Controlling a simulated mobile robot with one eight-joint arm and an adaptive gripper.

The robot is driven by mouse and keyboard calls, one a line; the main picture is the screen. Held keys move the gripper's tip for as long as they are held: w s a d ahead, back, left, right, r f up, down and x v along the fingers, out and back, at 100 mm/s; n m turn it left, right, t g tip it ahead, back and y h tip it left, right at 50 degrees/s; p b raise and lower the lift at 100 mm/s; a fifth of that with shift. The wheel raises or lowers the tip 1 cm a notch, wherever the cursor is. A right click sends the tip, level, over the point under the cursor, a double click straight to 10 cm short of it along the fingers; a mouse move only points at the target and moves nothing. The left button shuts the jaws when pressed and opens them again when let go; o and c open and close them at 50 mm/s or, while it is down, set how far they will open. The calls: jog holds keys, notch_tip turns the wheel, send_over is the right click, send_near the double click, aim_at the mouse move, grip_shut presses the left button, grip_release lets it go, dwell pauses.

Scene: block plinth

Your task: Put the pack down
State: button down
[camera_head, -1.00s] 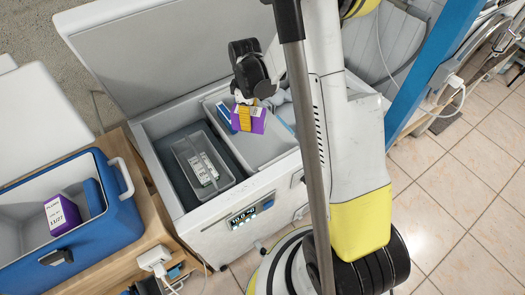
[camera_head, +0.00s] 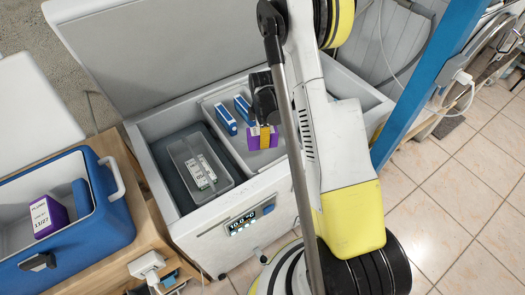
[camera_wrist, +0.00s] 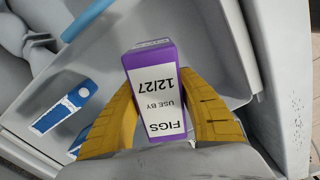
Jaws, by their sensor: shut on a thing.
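My gripper (camera_head: 264,139) is shut on a purple-and-white pack (camera_head: 253,140), over the right compartment (camera_head: 262,163) of an open white chest. In the wrist view the pack (camera_wrist: 154,90) sits between the yellow fingers, its label reading "FIGS, USE BY 12/27", upside down in the picture. I cannot tell how far it is above the compartment floor. Two blue-and-white packs (camera_head: 226,119) (camera_head: 243,109) are in the same compartment, left of my gripper and apart from it.
A clear grey basket (camera_head: 221,183) holding pale labelled packs is in the chest's left compartment. A blue cooler (camera_head: 103,234) with a purple pack (camera_head: 48,214) inside stands at left on a wooden bench. The chest's front display reads about 10.0 °C.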

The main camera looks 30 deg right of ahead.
jog(key=shift+f+b, duration=0.85)
jog(key=shift+f, duration=1.8)
jog(key=shift+f, duration=0.25)
jog(key=c, duration=0.9)
grip_release()
jog(key=shift+o, duration=0.2)
jog(key=shift+r, duration=0.1)
